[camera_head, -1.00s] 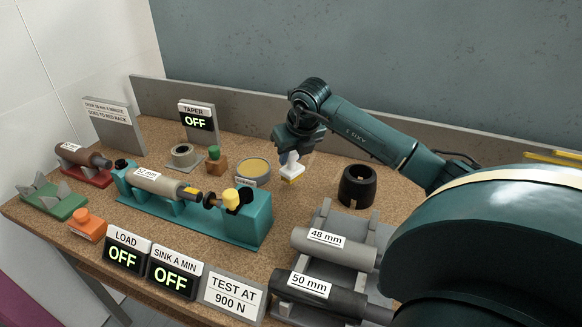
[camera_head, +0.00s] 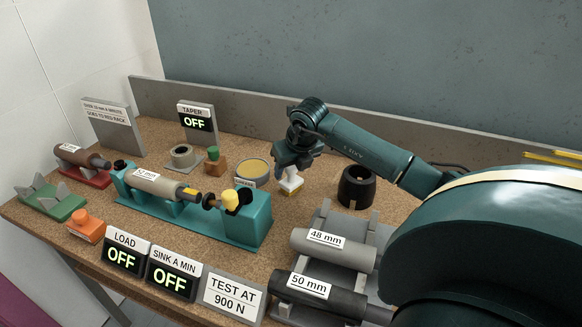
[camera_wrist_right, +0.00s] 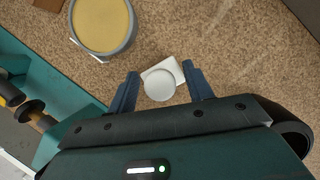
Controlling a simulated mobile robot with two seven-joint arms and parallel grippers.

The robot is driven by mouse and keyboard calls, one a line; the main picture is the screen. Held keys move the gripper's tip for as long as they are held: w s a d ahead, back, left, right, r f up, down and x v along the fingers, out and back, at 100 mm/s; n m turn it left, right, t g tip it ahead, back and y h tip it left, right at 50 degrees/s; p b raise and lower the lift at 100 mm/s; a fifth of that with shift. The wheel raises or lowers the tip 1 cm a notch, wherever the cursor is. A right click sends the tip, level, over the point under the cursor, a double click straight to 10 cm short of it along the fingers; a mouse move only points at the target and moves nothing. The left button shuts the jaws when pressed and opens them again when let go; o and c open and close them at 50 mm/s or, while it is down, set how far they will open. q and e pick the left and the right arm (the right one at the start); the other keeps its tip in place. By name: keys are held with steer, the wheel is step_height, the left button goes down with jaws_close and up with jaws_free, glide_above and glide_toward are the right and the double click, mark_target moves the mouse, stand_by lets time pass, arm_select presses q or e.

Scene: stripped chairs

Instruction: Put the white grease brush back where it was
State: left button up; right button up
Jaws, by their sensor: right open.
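The white grease brush (camera_head: 290,184) stands on the cork-coloured bench top, just right of the round tin of yellow grease (camera_head: 254,171). My right gripper (camera_head: 292,162) is right above it, pointing down. In the right wrist view the brush's round white handle top (camera_wrist_right: 160,84) and pale square base (camera_wrist_right: 176,71) lie between the two blue fingers of the gripper (camera_wrist_right: 160,70), with a gap on each side; the gripper is open. The tin also shows in that view (camera_wrist_right: 103,24). My left gripper is not in view.
A black ring (camera_head: 357,187) stands right of the brush. The teal test rig (camera_head: 240,225) is in front to the left. A green-topped brown block (camera_head: 214,160) and a grey ring (camera_head: 183,157) stand left of the tin. A rack with grey rollers (camera_head: 335,248) is at front right.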

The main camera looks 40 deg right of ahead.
steer(key=shift+r, duration=0.1)
steer(key=v, duration=1.2)
steer(key=shift+a, duration=0.1)
